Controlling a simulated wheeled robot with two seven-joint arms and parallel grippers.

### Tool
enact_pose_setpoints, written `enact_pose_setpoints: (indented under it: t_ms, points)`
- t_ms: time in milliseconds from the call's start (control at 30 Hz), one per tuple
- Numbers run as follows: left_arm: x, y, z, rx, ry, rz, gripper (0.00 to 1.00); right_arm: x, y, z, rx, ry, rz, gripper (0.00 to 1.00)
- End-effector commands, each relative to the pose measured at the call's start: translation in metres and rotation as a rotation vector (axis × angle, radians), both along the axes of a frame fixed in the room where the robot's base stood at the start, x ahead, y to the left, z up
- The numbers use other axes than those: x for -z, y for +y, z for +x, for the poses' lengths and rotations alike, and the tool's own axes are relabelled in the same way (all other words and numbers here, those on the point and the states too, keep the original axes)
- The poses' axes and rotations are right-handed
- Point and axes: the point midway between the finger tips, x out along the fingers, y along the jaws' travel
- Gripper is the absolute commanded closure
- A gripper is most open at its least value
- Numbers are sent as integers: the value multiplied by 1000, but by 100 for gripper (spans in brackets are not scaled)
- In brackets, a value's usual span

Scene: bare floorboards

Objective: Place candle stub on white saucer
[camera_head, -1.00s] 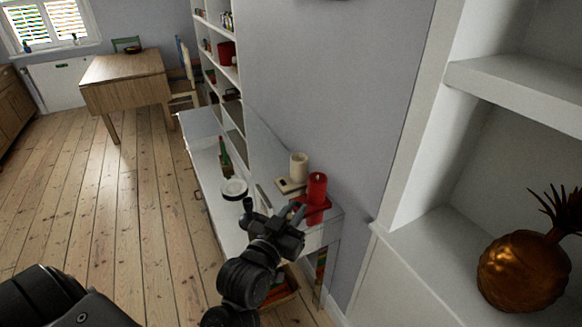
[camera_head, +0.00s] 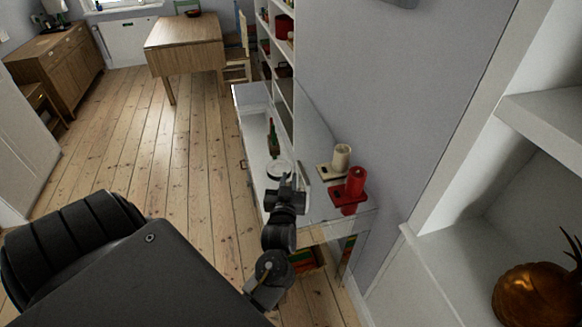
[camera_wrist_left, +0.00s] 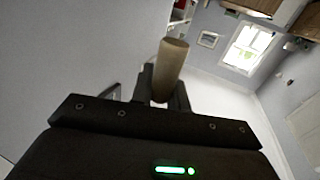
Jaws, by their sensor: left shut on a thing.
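My left gripper (camera_head: 287,186) is shut on a pale tan cylinder, the candle stub (camera_wrist_left: 170,68). The stub stands up from between the fingers in the left wrist view; in the head view I cannot make it out. The white saucer (camera_head: 273,171) lies on the white shelf-top (camera_head: 257,127) by the wall, partly hidden behind the gripper. In the head view the gripper overlaps the saucer's near side; I cannot tell its height above it. My right gripper does not show.
A cream candle (camera_head: 341,157) and a red candle (camera_head: 355,183) stand on small holders right of the gripper. A green bottle (camera_head: 272,138) stands beyond the saucer. A white bookcase (camera_head: 283,60) rises behind. A golden pineapple ornament (camera_head: 535,295) sits on the right shelf.

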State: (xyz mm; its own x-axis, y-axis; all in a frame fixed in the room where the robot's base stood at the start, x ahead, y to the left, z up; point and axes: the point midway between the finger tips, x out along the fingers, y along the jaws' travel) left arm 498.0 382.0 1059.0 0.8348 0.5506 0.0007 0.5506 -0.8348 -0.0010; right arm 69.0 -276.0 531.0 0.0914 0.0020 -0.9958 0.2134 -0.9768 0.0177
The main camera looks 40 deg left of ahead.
Motion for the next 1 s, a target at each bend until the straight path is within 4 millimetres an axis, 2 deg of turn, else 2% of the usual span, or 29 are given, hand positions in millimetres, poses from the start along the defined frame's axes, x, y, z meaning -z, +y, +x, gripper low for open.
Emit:
enact_pose_setpoints:
  t_ms: [133, 233, 600, 800, 1000]
  points:
    - [1, 0, 1, 1, 0, 0, 100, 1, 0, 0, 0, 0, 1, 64]
    - [8, 5, 7, 2, -2, 1, 100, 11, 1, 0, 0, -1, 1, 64]
    - [54, 58, 77, 2, -3, 2, 100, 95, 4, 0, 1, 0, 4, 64]
    - [82, 72, 94, 2, -1, 1, 100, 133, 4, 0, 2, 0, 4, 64]
    - [91, 78, 104, 3, -1, -1, 100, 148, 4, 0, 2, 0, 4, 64]
